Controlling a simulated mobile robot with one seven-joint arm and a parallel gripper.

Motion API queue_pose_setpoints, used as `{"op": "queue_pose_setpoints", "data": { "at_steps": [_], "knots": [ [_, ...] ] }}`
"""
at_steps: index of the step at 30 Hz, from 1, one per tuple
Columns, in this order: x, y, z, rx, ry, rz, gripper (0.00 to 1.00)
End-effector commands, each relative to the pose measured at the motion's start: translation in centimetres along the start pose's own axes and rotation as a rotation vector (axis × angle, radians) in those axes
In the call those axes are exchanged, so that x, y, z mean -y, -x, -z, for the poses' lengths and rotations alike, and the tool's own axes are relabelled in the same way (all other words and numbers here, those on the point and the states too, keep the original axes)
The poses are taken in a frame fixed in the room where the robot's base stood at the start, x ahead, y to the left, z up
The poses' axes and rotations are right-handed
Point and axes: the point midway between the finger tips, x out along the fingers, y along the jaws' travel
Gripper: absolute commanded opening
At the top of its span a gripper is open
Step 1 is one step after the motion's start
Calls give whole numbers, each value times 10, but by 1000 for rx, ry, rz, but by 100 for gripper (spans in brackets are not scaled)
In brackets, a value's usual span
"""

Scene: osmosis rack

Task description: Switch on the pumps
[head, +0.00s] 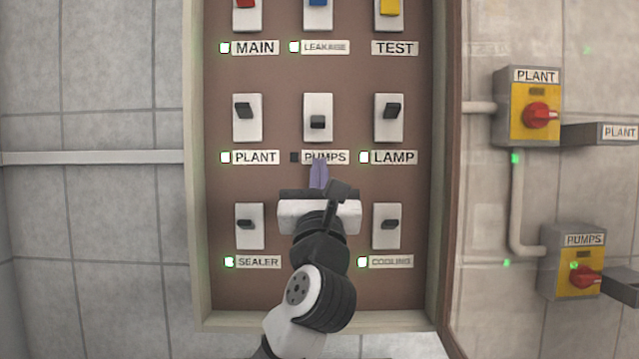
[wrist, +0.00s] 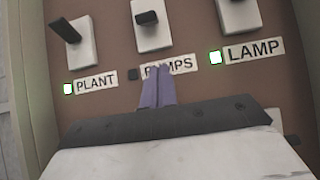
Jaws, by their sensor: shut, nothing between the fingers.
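The PUMPS switch (head: 318,122) is a black lever on a white plate in the middle of the panel. Its lever sits lower than the PLANT and LAMP levers beside it. The PUMPS indicator (head: 295,157) is dark. The PUMPS label (head: 338,157) is partly hidden by my fingers. My gripper (head: 319,168) is shut and empty, with purple fingers pointing up just below the PUMPS switch. In the wrist view the fingertips (wrist: 156,75) overlap the label, and the PUMPS switch (wrist: 150,20) shows above them, apart from the tips in the picture.
The PLANT switch (head: 243,110) and LAMP switch (head: 393,110) flank the PUMPS switch; their indicators are lit. SEALER (head: 246,224) and COOLING (head: 389,224) switches flank my arm. A raised wooden frame (head: 195,200) borders the panel. Yellow boxes with red knobs, PLANT (head: 516,108) and PUMPS (head: 560,262), are at right.

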Motion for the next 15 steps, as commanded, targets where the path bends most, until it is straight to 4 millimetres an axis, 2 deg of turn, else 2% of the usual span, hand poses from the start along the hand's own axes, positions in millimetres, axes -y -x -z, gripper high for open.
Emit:
{"op": "queue_pose_setpoints", "data": {
  "at_steps": [1,2,3,7,15],
  "knots": [
    [0,-13,-3,-2,1,-1,0],
    [0,-17,-6,1,0,0,0],
    [0,-17,-15,4,1,1,0],
    [0,-20,-30,2,0,0,0],
    [0,-20,-39,0,0,-1,0]
  ]
}}
